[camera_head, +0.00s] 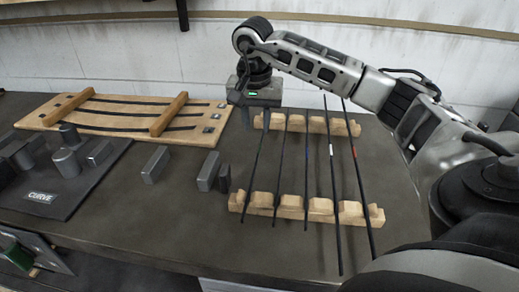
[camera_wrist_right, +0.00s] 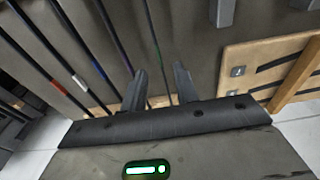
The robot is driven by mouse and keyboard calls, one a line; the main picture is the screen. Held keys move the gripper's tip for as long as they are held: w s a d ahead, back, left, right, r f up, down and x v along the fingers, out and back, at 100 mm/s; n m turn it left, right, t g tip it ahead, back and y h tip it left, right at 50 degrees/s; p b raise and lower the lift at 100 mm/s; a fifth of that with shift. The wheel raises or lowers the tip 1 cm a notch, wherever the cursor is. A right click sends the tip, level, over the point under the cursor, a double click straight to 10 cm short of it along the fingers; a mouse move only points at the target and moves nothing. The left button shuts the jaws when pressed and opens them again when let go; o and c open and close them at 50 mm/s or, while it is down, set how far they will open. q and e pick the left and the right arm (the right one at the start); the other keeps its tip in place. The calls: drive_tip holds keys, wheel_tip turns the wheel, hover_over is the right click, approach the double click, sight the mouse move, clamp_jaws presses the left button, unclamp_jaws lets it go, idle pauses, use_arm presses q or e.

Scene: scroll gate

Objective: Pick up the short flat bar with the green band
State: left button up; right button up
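Several thin dark bars lie across a wooden rack (camera_head: 290,207). Two longer ones carry a white band (camera_head: 331,150) and a red band (camera_head: 354,152). In the right wrist view this bar (camera_wrist_right: 153,35) runs between the fingers; a neighbouring bar (camera_wrist_right: 97,64) has a blue band. My right gripper (camera_head: 245,118) points down over the leftmost bar's far end. Its fingers (camera_wrist_right: 160,75) are open, with gaps beside the bar. My left gripper is not in view.
A wooden board with curved dark strips (camera_head: 120,108) lies at the back left. Grey blocks (camera_head: 155,164) (camera_head: 209,171) stand left of the rack. A dark mat marked CURVE (camera_head: 60,200) holds more grey pieces. The table front between mat and rack is clear.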

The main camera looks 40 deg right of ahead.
drive_tip(key=shift+w+d+f+p, duration=0.15)
drive_tip(key=shift+d+f, duration=0.1)
drive_tip(key=shift+f, duration=0.95)
drive_tip(key=shift+w+d+f+p, duration=0.15)
drive_tip(key=shift+d+f, duration=0.1)
drive_tip(key=shift+f, duration=0.9)
drive_tip(key=shift+w+d+f+p, duration=0.15)
drive_tip(key=shift+d+f, duration=0.1)
drive_tip(key=shift+f, duration=0.95)
drive_tip(key=shift+s, duration=0.1)
clamp_jaws()
